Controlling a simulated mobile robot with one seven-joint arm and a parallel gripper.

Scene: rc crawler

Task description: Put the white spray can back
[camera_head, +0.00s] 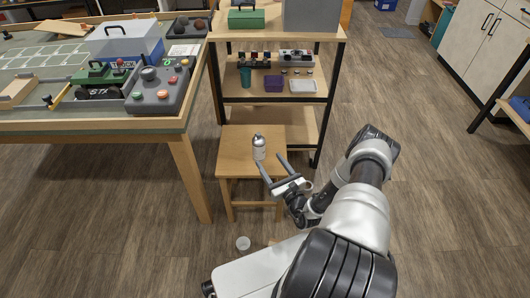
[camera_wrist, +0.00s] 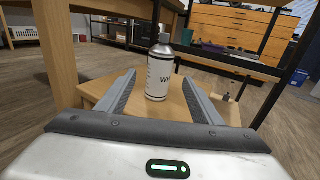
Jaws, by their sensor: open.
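The white spray can (camera_head: 259,147) stands upright on a small wooden stool (camera_head: 235,160) in the head view. It has a grey cap and a dark label band. In the wrist view the can (camera_wrist: 159,72) stands just beyond my fingertips, roughly centred between them, with part of its lettering visible. My gripper (camera_head: 271,168) is open and empty, its two fingers pointing at the can from the near side. In the wrist view my gripper (camera_wrist: 158,77) spreads its fingers to either side of the can's lower part, apart from it.
A shelf unit (camera_head: 318,97) with small items stands behind the stool. A work table (camera_head: 100,125) with a control box (camera_head: 160,90) and a green crawler (camera_head: 100,77) is at the left. Floor at the right is clear.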

